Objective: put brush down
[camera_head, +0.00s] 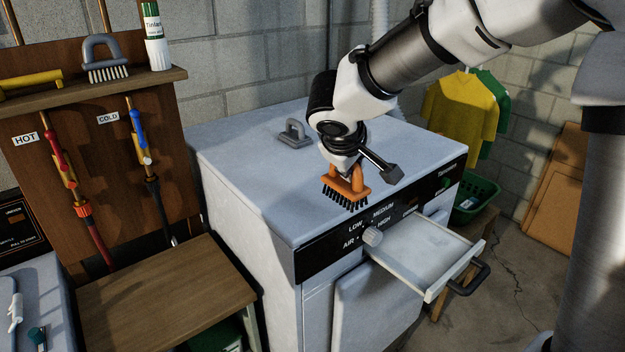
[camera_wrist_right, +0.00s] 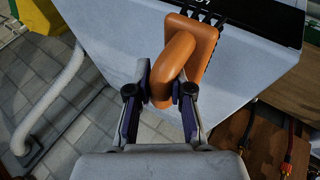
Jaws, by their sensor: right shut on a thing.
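An orange brush (camera_head: 346,188) with dark bristles hangs from my right gripper (camera_head: 345,172), bristles facing down. It is over the front part of the white machine's top (camera_head: 255,190), close above the dark control panel; I cannot tell whether the bristles touch the top. In the right wrist view the gripper (camera_wrist_right: 160,98) is shut on the loop handle of the orange brush (camera_wrist_right: 198,48). My left gripper is not in view.
A grey handled object (camera_head: 294,135) sits on the machine top behind the brush. An open drawer (camera_head: 425,250) sticks out from the front, below a knob (camera_head: 373,236). A shelf (camera_head: 90,88) at left holds a grey brush (camera_head: 105,60) and a bottle. A wooden bench (camera_head: 165,295) stands left.

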